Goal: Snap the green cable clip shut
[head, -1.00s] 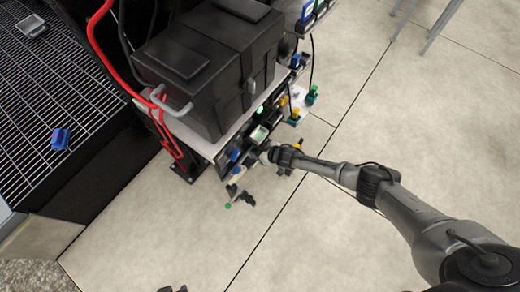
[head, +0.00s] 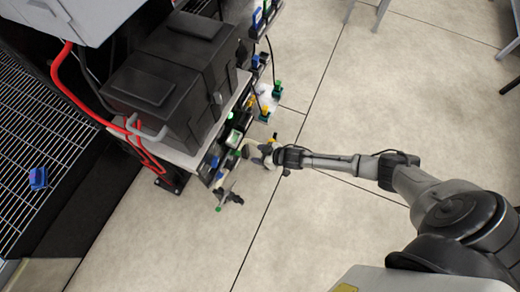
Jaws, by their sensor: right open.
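My right gripper (head: 256,153) reaches in from the right and is open beside the front of the equipment stand. Its fingers are small and partly lost against the dark fittings. Several green parts show near it: a green-lit module (head: 234,138) just left of the fingers, a green connector (head: 277,89) higher up, and a small green tip (head: 218,209) low down by a dark bracket (head: 231,198). I cannot tell which is the green cable clip, or whether it is open or shut. My left gripper is out of view.
A black case (head: 172,85) sits on the stand's pale shelf (head: 180,156). Red hoses (head: 82,92) run down at its left. A blue part (head: 38,178) lies on a wire rack (head: 22,150) at far left. The tiled floor (head: 320,235) right and front is clear.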

